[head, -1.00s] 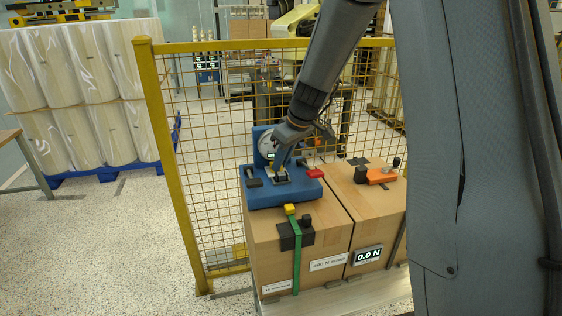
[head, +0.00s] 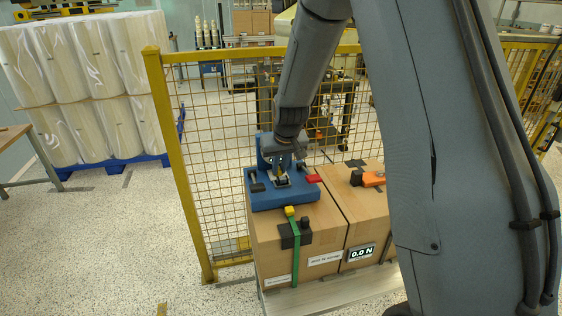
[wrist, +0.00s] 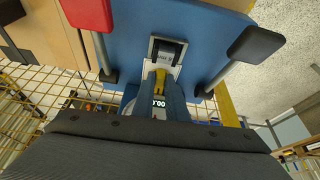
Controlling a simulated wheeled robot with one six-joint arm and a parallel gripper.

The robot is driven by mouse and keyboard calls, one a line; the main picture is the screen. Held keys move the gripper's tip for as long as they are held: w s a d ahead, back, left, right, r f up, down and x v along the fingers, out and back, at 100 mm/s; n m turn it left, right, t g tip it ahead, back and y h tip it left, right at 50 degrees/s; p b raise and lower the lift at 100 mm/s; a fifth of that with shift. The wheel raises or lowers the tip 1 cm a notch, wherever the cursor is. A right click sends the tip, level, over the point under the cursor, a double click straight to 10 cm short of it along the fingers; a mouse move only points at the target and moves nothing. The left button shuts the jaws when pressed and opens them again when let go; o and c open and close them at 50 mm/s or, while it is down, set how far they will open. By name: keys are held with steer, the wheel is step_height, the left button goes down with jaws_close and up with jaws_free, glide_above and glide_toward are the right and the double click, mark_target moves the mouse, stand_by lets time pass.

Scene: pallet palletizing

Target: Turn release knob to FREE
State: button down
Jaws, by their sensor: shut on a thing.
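The blue device (head: 285,199) sits on top of the left carton, with a red-tipped lever (head: 313,179) on its right and a black-tipped lever (head: 257,187) on its left. My gripper (head: 282,178) reaches down to the middle of it, shut on a small part that I take for the release knob. The knob is mostly hidden by the jaws and its setting cannot be read. In the wrist view, a metal bracket with a dark bar (wrist: 167,49) and a yellow piece (wrist: 160,83) show on the blue face, beside a partly covered digital readout (wrist: 158,103).
The left carton (head: 325,238) carries a green strap (head: 296,262) with a yellow tip. A yellow mesh fence (head: 215,160) stands close behind and left.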

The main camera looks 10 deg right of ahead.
steer(key=shift+w+a+m+h+b, duration=0.1)
steer(key=shift+a+m+h+b, duration=0.2)
steer(key=shift+m, duration=0.5)
steer(key=m+b, duration=0.1)
steer(key=b, duration=0.2)
steer(key=shift+w+f+m+h, duration=0.1)
steer(key=shift+f+m+h, duration=0.05)
steer(key=shift+m+h, duration=0.25)
steer(key=m+b, duration=0.1)
steer(key=b, duration=0.1)
steer(key=m+b, duration=0.1)
steer(key=b, duration=0.2)
steer(key=shift+a+h, duration=0.25)
steer(key=shift+h, duration=0.15)
steer(key=m+b, duration=0.1)
steer(key=b, duration=0.2)
steer(key=shift+m+g+h, duration=0.3)
steer(key=shift+m+g, duration=0.1)
steer(key=shift+a+r+m, duration=0.1)
steer(key=shift+r+m, duration=0.1)
steer(key=shift+m, duration=0.1)
steer(key=c, duration=2)
jaws_free()
steer(key=shift+c, duration=0.2)
